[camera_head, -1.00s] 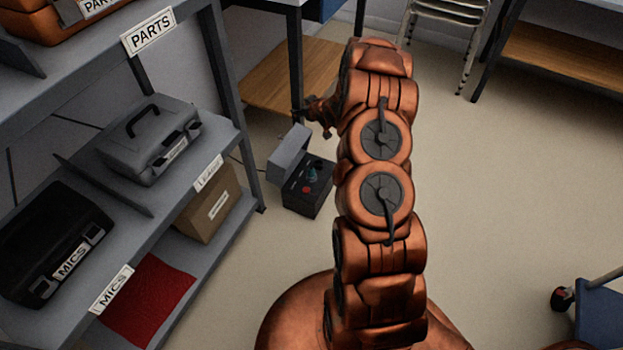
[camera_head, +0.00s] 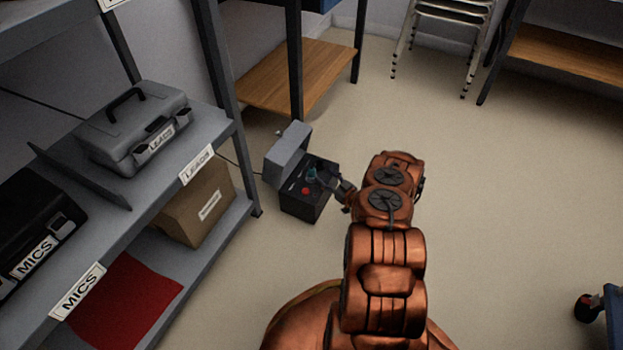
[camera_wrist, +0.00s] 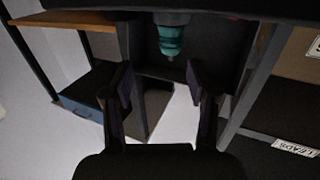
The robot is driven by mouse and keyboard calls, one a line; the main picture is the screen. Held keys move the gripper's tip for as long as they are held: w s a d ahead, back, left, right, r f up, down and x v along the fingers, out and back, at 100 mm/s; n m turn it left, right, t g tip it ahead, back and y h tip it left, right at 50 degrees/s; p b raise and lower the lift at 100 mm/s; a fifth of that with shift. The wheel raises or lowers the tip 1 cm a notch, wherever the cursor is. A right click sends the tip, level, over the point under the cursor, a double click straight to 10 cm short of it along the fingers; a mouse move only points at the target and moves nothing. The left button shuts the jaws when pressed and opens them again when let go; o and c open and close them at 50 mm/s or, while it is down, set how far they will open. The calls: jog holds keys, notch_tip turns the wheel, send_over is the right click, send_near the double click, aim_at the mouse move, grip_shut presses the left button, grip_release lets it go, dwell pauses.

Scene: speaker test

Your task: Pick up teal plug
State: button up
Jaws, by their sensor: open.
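The teal plug (camera_head: 311,174) stands in the open dark box (camera_head: 300,207) on the floor, beside a red round part (camera_head: 305,190). In the wrist view the plug (camera_wrist: 171,40) shows a teal ribbed body with a grey part, against the dark box. My gripper (camera_head: 340,187) is at the box's right side in the head view, close to the plug. In the wrist view my gripper (camera_wrist: 158,82) has its two fingers apart with nothing between them. The plug lies beyond the fingertips, between their lines. Its far end is cut off by a dark shape above.
The box's grey raised lid (camera_head: 289,152) stands on its far left side. A grey shelf unit (camera_head: 226,70) with cases and a cardboard box (camera_head: 200,200) is at the left. A wooden low shelf (camera_head: 300,75) is behind. The floor (camera_head: 480,190) to the right is clear.

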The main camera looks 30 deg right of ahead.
aim_at(314, 173)
jog(key=shift+t, duration=0.3)
jog(key=w+b, duration=0.1)
jog(key=w+a+f+b, duration=0.1)
jog(key=w, duration=0.1)
jog(key=w+a+b, duration=0.1)
jog(key=b, duration=0.1)
jog(key=shift+w+a+f, duration=0.1)
jog(key=shift+w+f, duration=0.15)
jog(key=shift+w, duration=0.05)
jog(key=shift+w+r, duration=0.15)
jog(key=shift+w, duration=0.4)
jog(key=shift+c, duration=0.2)
grip_shut()
